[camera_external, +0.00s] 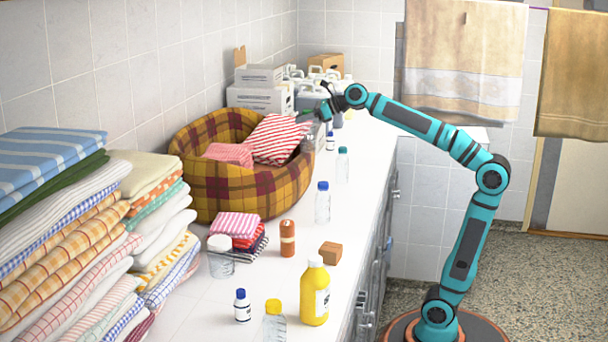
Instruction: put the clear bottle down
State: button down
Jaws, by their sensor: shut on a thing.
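My gripper (324,111) is at the far end of the counter, just right of the plaid basket. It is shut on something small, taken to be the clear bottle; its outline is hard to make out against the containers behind. I cannot tell whether its base touches the counter. Other clear bottles stand upright on the counter: one with a blue cap (322,204), one with a teal cap (342,166), and one with a yellow cap (274,323) at the front.
The plaid basket (275,195) holds striped towels. White boxes (258,98) and jugs crowd the back. A small blue-capped bottle (330,142) stands below my gripper. Towel stacks fill the left; a yellow bottle (314,295) and wooden block (330,253) are nearer. Counter (362,190) is bare along its right edge.

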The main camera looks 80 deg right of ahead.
jog(key=s+d+f+m+h, duration=0.1)
jog(key=s+d+m+h, duration=0.1)
jog(key=s+d, duration=0.55)
notch_tip(320, 180, down, 21)
jog(key=w+d, duration=0.1)
dwell(0.3)
jog(key=shift+f, duration=0.2)
jog(key=c, duration=1)
grip_release()
jog(key=shift+c, duration=0.2)
jog(key=shift+r, duration=0.1)
jog(key=v, duration=1.2)
jog(key=shift+a, duration=0.15)
